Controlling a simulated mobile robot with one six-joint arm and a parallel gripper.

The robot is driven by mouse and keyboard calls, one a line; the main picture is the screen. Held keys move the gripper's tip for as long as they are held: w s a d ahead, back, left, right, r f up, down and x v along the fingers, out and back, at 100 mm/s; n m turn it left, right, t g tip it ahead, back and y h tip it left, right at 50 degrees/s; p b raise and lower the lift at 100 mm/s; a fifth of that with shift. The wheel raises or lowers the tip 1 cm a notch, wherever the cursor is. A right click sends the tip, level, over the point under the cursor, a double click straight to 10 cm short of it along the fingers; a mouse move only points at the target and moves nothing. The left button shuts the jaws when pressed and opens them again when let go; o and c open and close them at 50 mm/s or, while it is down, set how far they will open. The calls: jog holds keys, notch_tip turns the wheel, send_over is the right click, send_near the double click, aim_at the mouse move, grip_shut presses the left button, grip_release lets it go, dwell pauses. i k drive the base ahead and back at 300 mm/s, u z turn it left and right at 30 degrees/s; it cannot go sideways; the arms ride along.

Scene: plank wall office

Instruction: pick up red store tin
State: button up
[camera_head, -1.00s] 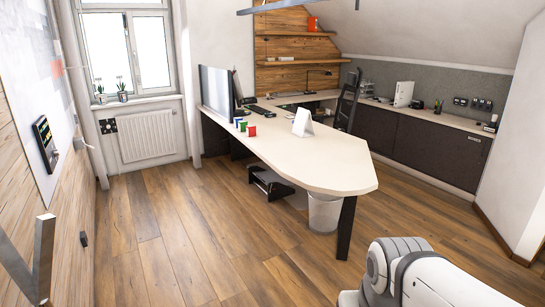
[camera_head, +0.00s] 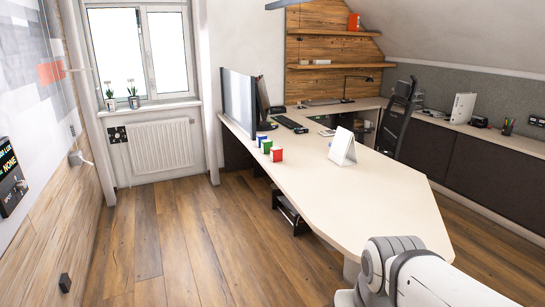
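The red store tin (camera_head: 276,154) stands on the near-left part of the light desk (camera_head: 340,198), close to its left edge. A green tin (camera_head: 266,146) and a blue tin (camera_head: 261,140) stand just behind it, in a close row. The red tin is the nearest of the three. My arm shows at the bottom right, well short of the tins. My gripper is not in view.
A white folded card (camera_head: 342,147) stands on the desk right of the tins. An office chair (camera_head: 396,118) is beyond the desk. The wooden floor (camera_head: 185,250) left of the desk is clear.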

aim_at(276, 152)
jog(key=u, duration=0.15)
jog(key=i, duration=1.65)
jog(key=u, duration=0.4)
jog(key=i, duration=2.3)
jog(key=u, duration=0.15)
